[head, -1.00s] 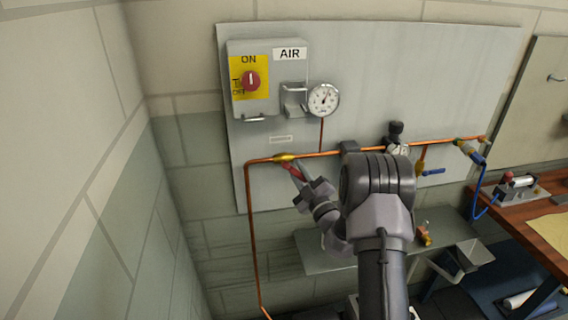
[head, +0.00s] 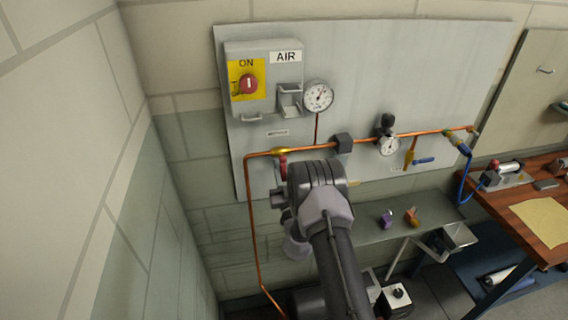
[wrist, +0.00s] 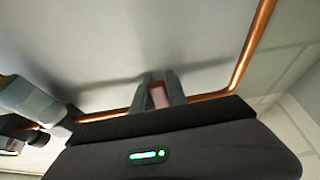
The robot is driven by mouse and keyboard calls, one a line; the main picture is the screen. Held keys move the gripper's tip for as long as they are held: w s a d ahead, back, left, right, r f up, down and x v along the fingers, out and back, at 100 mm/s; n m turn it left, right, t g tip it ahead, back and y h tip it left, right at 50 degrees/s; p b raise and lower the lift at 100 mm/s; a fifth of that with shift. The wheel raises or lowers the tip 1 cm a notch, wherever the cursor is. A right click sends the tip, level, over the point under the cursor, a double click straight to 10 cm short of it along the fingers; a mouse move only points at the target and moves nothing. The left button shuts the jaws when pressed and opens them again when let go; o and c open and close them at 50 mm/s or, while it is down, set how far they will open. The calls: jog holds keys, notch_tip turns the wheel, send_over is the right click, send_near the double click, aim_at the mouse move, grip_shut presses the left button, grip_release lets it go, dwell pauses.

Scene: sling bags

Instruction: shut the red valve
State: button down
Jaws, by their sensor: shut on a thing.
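The red valve's brass body (head: 281,152) sits on the copper pipe near its upper left bend in the head view. Its red handle (head: 283,164) points down, roughly across the pipe, with its lower part hidden. My gripper (wrist: 160,84) is shut on the red handle (wrist: 158,97), which shows between the two grey fingers in the wrist view. In the head view my arm hides most of the gripper.
The copper pipe (head: 252,215) drops down the left. A round gauge (head: 318,96) and a red switch (head: 249,84) are above. A regulator gauge (head: 388,145) and a blue-handled valve (head: 424,161) stand right. A grey shelf (head: 373,230) lies below right.

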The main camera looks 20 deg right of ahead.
jog(key=shift+w+a+r+m, duration=0.1)
jog(key=shift+r+m, duration=0.1)
jog(key=shift+m, duration=0.2)
jog(key=c, duration=1.3)
grip_release()
jog(key=shift+f, duration=0.1)
